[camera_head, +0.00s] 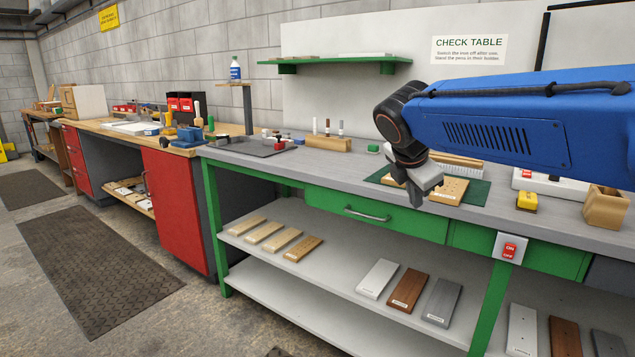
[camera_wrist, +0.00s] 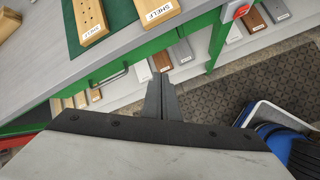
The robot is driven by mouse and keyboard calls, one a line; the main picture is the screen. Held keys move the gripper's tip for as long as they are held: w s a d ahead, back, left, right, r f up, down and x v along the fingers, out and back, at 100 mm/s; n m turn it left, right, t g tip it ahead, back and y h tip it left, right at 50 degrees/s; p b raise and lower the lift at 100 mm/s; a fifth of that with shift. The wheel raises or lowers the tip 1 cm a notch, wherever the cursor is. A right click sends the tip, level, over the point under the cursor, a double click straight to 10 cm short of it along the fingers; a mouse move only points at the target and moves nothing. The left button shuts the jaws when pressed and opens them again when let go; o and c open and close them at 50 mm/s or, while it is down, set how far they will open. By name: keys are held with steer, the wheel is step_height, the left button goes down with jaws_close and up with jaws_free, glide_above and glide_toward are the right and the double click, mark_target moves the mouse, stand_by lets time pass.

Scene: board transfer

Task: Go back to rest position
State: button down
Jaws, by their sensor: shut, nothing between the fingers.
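My gripper (camera_head: 416,198) hangs at the end of my blue arm, in front of the grey table top (camera_head: 225,157) with the green frame. In the wrist view my gripper (camera_wrist: 163,82) points out past the table's front edge, fingers together and empty. Two wooden boards lie on the green mat on the table: one board (camera_wrist: 90,21) and another board (camera_wrist: 156,10) marked SHELF show in the wrist view. In the head view my gripper partly hides the boards (camera_head: 452,190) and the mat (camera_head: 476,193).
Boards lie on the shelf (camera_head: 330,256) below. The floor (camera_head: 230,322) in front is clear.

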steer(key=s+d+f+m+y, duration=0.2)
steer(key=s+f+m, duration=0.8)
steer(key=s, duration=0.4)
steer(key=s+d+f+m+g+y, duration=0.1)
steer(key=s+d+f+m+y, duration=0.1)
steer(key=s+f+m, duration=0.8)
steer(key=s+m, duration=0.2)
steer(key=s, duration=0.2)
steer(key=shift+s+d, duration=0.2)
